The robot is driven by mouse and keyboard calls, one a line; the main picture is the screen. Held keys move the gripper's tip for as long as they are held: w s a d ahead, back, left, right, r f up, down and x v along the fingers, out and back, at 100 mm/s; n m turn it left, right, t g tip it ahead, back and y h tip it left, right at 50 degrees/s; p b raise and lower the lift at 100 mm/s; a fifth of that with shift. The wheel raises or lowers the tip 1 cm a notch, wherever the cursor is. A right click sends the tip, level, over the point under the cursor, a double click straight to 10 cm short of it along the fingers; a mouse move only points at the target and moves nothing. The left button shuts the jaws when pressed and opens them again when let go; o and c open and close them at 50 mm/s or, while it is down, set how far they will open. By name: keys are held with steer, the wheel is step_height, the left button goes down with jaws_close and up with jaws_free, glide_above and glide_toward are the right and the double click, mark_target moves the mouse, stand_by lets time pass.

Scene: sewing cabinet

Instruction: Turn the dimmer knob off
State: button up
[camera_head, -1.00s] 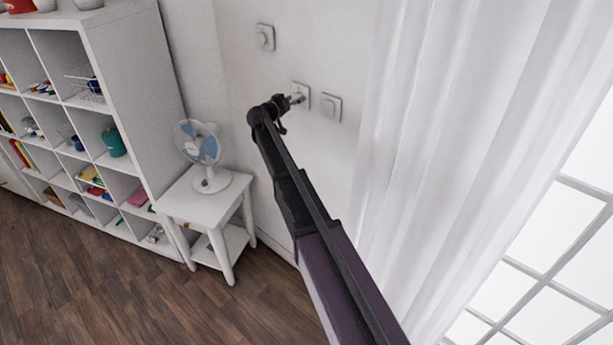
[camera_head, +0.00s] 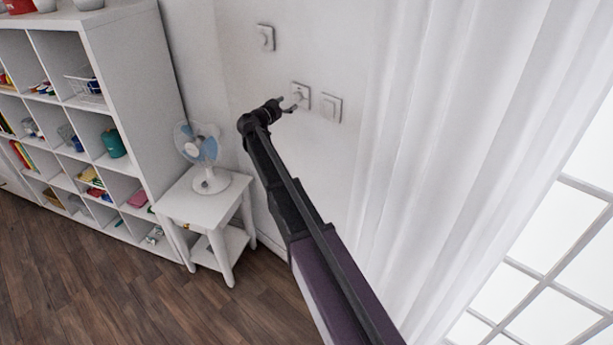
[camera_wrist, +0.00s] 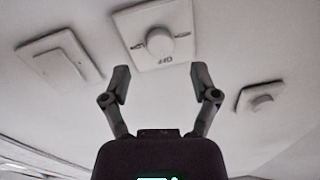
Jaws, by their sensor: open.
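The dimmer knob (camera_wrist: 158,44) is a round white knob on a square white wall plate (camera_wrist: 126,25). Its "OFF" mark reads upside down in the wrist view. Which way the knob is turned is not clear. In the head view the plate (camera_head: 302,89) is the middle one of three on the wall. My gripper (camera_wrist: 160,78) is open and empty, its two fingers spread to either side below the knob in the wrist view. It appears apart from the knob. In the head view my gripper (camera_head: 289,103) is close to the plate and partly covers it.
A rocker switch (camera_head: 331,107) is just right of the dimmer, and another wall control (camera_head: 265,38) is up and left. A white curtain (camera_head: 450,130) hangs at right. A fan (camera_head: 209,180) stands on a small white table (camera_head: 176,204), beside a shelf unit (camera_head: 135,70).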

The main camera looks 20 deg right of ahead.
steer(key=v, duration=1)
steer(key=s+d+f+n+g+y+p, duration=0.1)
steer(key=s+f, duration=0.4)
steer(key=s, duration=0.5)
steer(key=s+d+f+n+g+y+p, duration=0.1)
steer(key=s+d+f+n+g+y, duration=0.3)
steer(key=s, duration=0.6)
steer(key=shift+s+d+f+g+y, duration=0.2)
steer(key=shift+d+f+g+y, duration=0.6)
steer(key=shift+d+f+g, duration=0.45)
steer(key=s+a+f+n+g+y, duration=0.1)
steer(key=s+n+y, duration=0.1)
steer(key=s, duration=0.4)
steer(key=s+a+f+n+g+y, duration=0.1)
steer(key=s+a+f+n+y, duration=0.1)
steer(key=s, duration=0.4)
steer(key=s+a+f+n+g+y, duration=0.1)
steer(key=s+a+f+n+y, duration=0.1)
steer(key=s, duration=0.4)
steer(key=shift+s+a+n+y, duration=0.15)
steer(key=shift+a+n+y, duration=0.1)
steer(key=shift+n+y, duration=0.7)
